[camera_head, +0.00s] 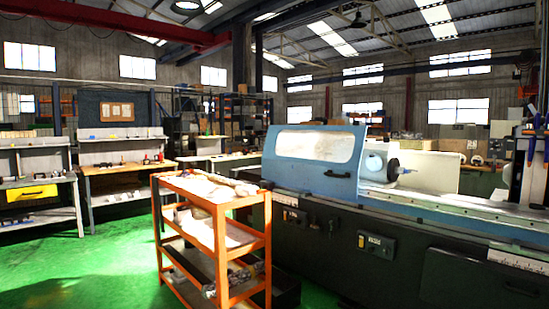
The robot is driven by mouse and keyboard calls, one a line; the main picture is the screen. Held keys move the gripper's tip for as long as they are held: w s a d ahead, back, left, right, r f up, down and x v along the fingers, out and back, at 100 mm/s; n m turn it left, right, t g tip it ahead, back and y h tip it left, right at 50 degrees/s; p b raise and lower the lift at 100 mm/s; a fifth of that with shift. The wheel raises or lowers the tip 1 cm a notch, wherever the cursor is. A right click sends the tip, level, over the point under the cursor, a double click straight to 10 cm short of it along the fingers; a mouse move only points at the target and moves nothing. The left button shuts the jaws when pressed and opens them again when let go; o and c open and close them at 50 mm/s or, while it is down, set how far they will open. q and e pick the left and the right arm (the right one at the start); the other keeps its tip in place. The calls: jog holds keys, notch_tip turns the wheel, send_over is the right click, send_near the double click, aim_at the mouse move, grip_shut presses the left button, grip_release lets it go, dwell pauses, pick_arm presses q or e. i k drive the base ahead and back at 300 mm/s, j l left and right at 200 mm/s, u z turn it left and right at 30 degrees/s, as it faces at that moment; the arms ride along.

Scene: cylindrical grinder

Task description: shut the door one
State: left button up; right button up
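The door is a blue guard (318,160) with a wide pale window, on top of the cylindrical grinder (345,240). It has a dark bar handle (338,174) low on its right side. The guard covers the left part of the work area. To its right the machine is uncovered, and a dark round chuck or wheel (393,169) shows there. Neither of my grippers is in view, and nothing is seen touching the door or its handle.
An orange shelf cart (218,206) loaded with items stands in front of the grinder's left end. Green floor (100,270) is clear at front left.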

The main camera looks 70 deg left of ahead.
aim_at(338, 176)
jog(key=u, duration=1.95)
jog(key=i+j+u, duration=1.1)
jog(key=i+u, duration=0.3)
jog(key=i, duration=0.3)
jog(key=i+u, duration=0.25)
jog(key=i, duration=1.65)
jog(key=i+z, duration=0.1)
jog(key=i, duration=0.55)
jog(key=i+j+z, duration=0.1)
jog(key=i, duration=1.85)
jog(key=u, duration=0.05)
